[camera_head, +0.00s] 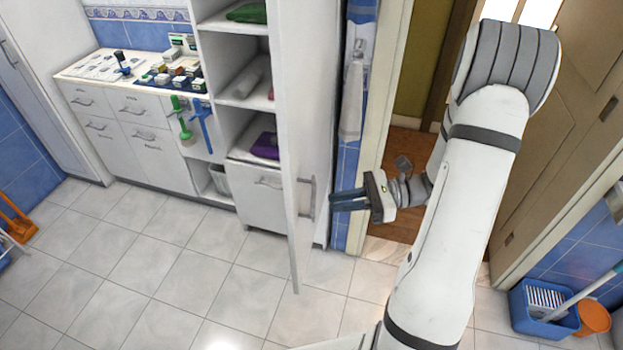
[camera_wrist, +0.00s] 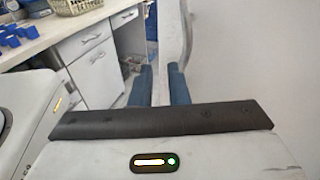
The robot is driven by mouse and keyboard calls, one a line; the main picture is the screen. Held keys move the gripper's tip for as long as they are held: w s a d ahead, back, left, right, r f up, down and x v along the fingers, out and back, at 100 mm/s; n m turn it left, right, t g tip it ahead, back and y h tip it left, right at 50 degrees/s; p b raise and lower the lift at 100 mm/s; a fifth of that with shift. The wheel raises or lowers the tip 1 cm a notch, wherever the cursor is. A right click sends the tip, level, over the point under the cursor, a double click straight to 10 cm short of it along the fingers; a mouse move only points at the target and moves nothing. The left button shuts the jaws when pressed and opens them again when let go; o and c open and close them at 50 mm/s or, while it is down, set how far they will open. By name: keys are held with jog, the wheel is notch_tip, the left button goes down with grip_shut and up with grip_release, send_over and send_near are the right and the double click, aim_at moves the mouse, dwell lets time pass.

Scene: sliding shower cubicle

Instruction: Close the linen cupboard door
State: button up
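The linen cupboard door (camera_head: 292,130) is a tall white panel. It stands open in the head view, swung out from the white cupboard and seen nearly edge-on. A grey bar handle (camera_head: 312,196) is on its right-hand face. My gripper (camera_head: 333,201) is just right of the handle, with its dark blue fingers pointing left at it. In the wrist view my gripper (camera_wrist: 158,75) has its fingers apart, and a pale upright panel edge (camera_wrist: 172,45) shows beyond them. I cannot tell whether the fingers touch the door or handle.
Open cupboard shelves (camera_head: 243,85) hold towels, including a purple one (camera_head: 265,146). A counter with drawers (camera_head: 130,120) stands left. A doorway with a wooden door (camera_head: 560,110) is right, near a blue bucket (camera_head: 543,310). The tiled floor (camera_head: 190,270) is clear.

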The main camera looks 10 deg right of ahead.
jog(key=w+d+m+t, duration=0.1)
jog(key=d+m+t, duration=0.1)
jog(key=y+p, duration=0.1)
jog(key=p, duration=0.2)
send_over(313, 216)
jog(key=shift+w+r, duration=0.2)
jog(key=shift+w, duration=0.1)
jog(key=shift+c, duration=0.2)
grip_shut()
